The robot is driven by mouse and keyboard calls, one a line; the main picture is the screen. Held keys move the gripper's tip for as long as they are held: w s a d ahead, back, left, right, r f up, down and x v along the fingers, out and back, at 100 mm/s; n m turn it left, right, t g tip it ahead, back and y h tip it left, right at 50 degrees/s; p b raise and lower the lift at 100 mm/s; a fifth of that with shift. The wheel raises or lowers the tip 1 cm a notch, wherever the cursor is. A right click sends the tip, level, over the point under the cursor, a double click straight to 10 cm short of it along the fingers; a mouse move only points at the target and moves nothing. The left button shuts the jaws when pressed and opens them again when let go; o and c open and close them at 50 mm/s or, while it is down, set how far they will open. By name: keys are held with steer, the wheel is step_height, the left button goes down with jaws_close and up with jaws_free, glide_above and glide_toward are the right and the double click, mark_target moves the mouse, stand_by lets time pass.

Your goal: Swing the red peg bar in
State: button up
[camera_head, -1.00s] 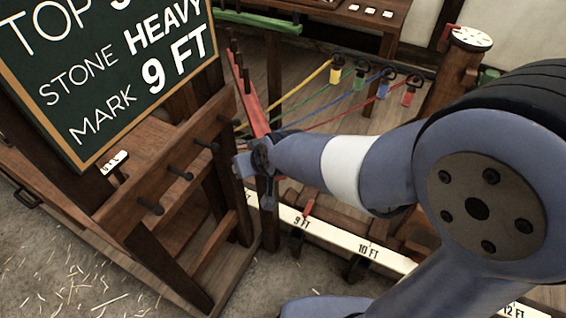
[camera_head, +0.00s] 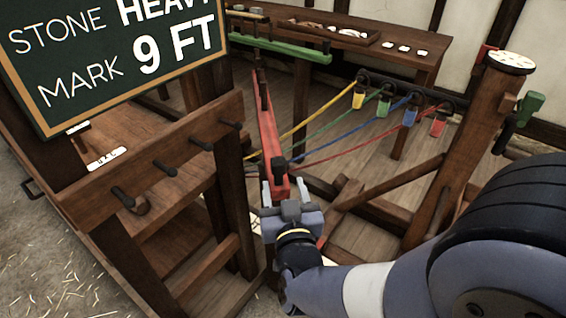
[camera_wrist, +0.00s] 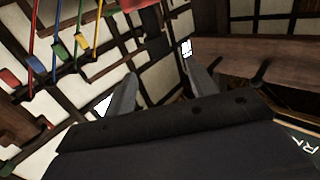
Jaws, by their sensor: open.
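The red peg bar (camera_head: 270,135) is a long red beam with dark pegs, left of centre in the head view. It runs from the back down toward my gripper. My gripper (camera_head: 277,188) is open at the bar's near end, its two pale fingers just below or beside a dark peg (camera_head: 280,163). I cannot tell whether the fingers touch the bar.
Yellow, green, blue and red cords run from near the bar to hooks with coloured weights (camera_head: 383,105). A wooden post (camera_head: 465,140) with a white dial stands right. A green bar (camera_head: 280,50) lies behind. A pegged wooden frame (camera_head: 150,165) and a chalkboard (camera_head: 110,60) stand left.

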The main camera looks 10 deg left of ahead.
steer(key=x, duration=1)
steer(key=shift+w+a+r+p, duration=0.1)
steer(key=shift+w+p, duration=0.25)
jaws_close()
